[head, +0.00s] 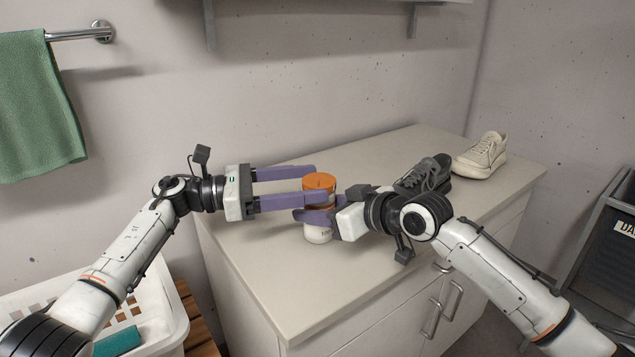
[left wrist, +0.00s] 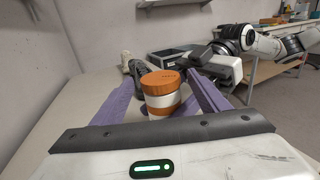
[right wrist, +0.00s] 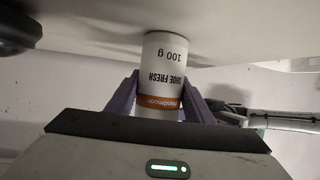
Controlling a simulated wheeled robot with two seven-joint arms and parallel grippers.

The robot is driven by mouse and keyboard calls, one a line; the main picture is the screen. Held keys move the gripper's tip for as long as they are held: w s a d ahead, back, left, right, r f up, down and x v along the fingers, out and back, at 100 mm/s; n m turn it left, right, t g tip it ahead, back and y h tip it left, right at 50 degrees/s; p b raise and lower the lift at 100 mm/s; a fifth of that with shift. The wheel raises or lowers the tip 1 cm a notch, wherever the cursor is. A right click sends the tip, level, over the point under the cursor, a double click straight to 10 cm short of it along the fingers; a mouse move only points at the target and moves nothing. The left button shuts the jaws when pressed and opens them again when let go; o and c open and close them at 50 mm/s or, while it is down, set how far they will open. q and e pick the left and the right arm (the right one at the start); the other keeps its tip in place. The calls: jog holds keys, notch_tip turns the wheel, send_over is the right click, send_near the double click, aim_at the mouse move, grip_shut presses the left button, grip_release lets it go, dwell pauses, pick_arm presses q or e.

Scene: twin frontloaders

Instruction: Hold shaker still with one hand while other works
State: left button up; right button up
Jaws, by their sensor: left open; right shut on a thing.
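The shaker (head: 318,234) stands upright on the counter; it is a white can with an orange band and an orange lid (head: 319,182). My right gripper (head: 312,215) is shut on its body, and the right wrist view shows the white can (right wrist: 163,75) with the words "SHOE FRESH" between the fingers. My left gripper (head: 308,184) is open at lid height, one finger on each side of the lid. The left wrist view shows the orange lid (left wrist: 160,82) between its spread purple fingers. Whether they touch the lid cannot be told.
A dark grey shoe (head: 428,174) and a cream shoe (head: 482,156) stand on the counter (head: 260,265) behind my right gripper. A white basket (head: 165,335) is at lower left, and a green towel (head: 38,105) hangs on the wall. The counter's front left is clear.

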pick_arm(q)
jog(key=v, duration=0.9)
